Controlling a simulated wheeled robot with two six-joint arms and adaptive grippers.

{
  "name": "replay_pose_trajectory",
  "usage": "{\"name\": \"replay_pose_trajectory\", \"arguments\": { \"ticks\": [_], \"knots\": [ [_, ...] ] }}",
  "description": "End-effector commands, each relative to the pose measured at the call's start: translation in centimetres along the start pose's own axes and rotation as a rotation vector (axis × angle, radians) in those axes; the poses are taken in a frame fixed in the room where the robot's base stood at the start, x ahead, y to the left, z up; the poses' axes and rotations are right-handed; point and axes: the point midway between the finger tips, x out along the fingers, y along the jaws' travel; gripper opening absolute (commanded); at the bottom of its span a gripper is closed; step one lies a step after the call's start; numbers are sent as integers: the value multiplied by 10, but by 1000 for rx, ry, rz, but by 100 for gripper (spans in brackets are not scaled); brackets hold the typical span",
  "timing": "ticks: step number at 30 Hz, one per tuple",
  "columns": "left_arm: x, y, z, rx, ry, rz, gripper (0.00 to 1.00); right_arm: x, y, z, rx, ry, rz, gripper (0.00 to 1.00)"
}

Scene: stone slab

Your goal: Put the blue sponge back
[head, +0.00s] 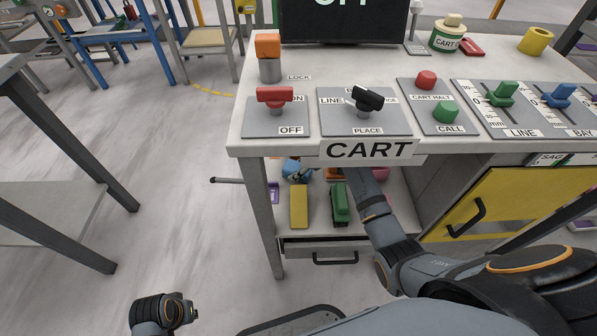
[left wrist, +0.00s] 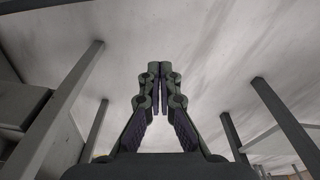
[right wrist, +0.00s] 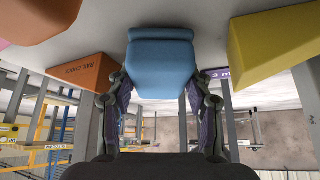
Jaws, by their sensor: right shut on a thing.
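The blue sponge (right wrist: 160,62) is between the two fingers of my right gripper (right wrist: 160,82) in the right wrist view. The fingers press on its sides. I cannot tell whether it touches the pale surface behind it. In the head view my right arm reaches under the tabletop to the lower shelf of the CART stand (head: 366,150), and the tabletop hides much of its end. My left gripper (left wrist: 160,72) is shut and empty, its fingertips together, away from the stand over bare floor.
An orange block marked RAIL CHOCK (right wrist: 80,80) and a yellow block (right wrist: 275,45) flank the sponge. In the head view a yellow block (head: 299,207) and a green item (head: 340,203) lie on the lower shelf, above a drawer (head: 320,247). Knobs and switches cover the tabletop.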

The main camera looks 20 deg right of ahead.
Motion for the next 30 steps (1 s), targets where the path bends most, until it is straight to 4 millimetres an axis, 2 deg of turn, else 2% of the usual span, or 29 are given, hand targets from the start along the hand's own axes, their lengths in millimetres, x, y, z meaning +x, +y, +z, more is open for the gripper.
{"name": "replay_pose_trajectory", "arguments": {
  "ticks": [6, 16, 17, 21, 30],
  "knots": [
    [-12, 2, 0, 3, -2, 5, 0, 2, 0, 2, -1, 0, -1, 29],
    [-12, 2, 0, 3, -2, 5, 0, 5, 0, 3, -1, 0, -1, 29],
    [-13, 2, 0, 3, -2, 5, 0, 5, 0, 3, -1, 0, -1, 54],
    [-13, 2, 0, 3, -1, 5, 0, 4, 0, 3, -1, 0, -1, 73],
    [-13, 2, 0, 2, -1, 5, 0, 4, 0, 3, -2, 0, 0, 74]
  ]
}}
